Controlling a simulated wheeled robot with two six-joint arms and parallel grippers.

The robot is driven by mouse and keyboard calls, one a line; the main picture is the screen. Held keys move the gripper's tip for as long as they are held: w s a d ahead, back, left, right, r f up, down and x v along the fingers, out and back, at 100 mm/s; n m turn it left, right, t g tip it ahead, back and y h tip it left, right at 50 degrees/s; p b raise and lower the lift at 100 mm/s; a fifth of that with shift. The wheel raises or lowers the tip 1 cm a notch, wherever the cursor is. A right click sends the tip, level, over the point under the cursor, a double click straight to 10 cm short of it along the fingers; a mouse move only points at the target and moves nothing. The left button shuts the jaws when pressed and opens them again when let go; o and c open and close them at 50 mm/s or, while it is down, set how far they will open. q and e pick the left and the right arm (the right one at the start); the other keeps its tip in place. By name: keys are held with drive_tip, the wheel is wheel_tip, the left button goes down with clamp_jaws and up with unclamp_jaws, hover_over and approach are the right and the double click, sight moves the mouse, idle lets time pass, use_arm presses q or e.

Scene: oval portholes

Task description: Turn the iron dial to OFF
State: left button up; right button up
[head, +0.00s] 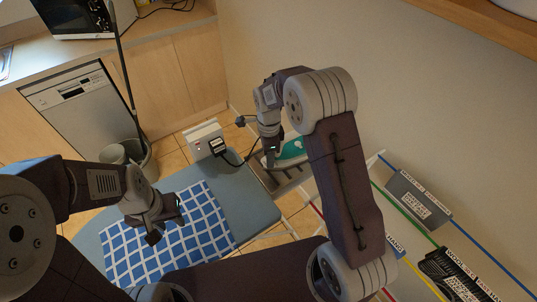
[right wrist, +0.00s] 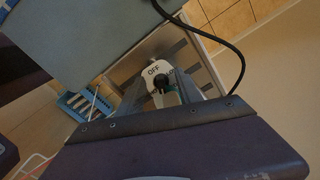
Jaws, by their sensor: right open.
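The iron (head: 291,149), white and teal, rests on the metal stand (head: 262,177) at the end of the ironing board (head: 257,205). Its dial (right wrist: 160,83) shows in the right wrist view as a small black knob on a pale face, with the word OFF printed above it. I cannot tell where the dial points. My right gripper (right wrist: 161,92) is open, one finger on each side of the dial. I see no clear contact with the knob. My left gripper (head: 166,228) is above the checked cloth, away from the iron; its fingers are too unclear to judge.
A blue-and-white checked cloth (head: 185,250) covers part of the board. A black cord (head: 238,161) runs from a plug at the white socket box (head: 206,139) towards the iron. The wall stands to the right.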

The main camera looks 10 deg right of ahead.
drive_tip(key=shift+c, duration=0.6)
clamp_jaws()
drive_tip(key=shift+r, duration=0.1)
drive_tip(key=n+p, duration=0.1)
drive_tip(key=n, duration=0.2)
drive_tip(key=shift+p, duration=0.3)
drive_tip(key=shift+s+d+n+p, duration=0.1)
drive_tip(key=shift+n+p, duration=0.6)
drive_tip(key=shift+n, duration=1.5)
drive_tip(key=shift+o, duration=0.6)
unclamp_jaws()
drive_tip(key=shift+s, duration=0.1)
